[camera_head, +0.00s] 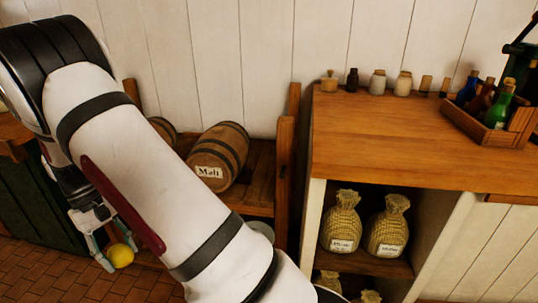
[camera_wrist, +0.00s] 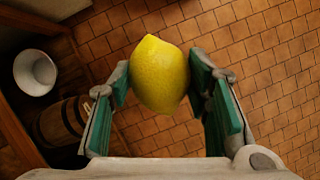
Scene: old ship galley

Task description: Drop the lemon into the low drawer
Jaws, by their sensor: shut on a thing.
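The yellow lemon (camera_wrist: 160,72) is held between the two green-padded fingers of my gripper (camera_wrist: 160,82) in the wrist view. Both fingers are at its sides, and its pointed end shows at the top. In the head view the lemon (camera_head: 122,256) hangs at the lower left, above the brick floor, beneath my arm. My gripper (camera_head: 108,252) points downward there. No open drawer can be made out in either view. A dark green cabinet front (camera_head: 40,205) stands behind the gripper at the left, partly hidden by my arm.
A wooden rack holds a Malt barrel (camera_head: 222,150). A wooden counter (camera_head: 400,145) at the right carries jars and a bottle crate (camera_head: 518,125), with sacks (camera_head: 341,222) on a shelf below. The wrist view shows a white bowl (camera_wrist: 35,72), a barrel (camera_wrist: 66,122) and clear tiled floor (camera_wrist: 265,60).

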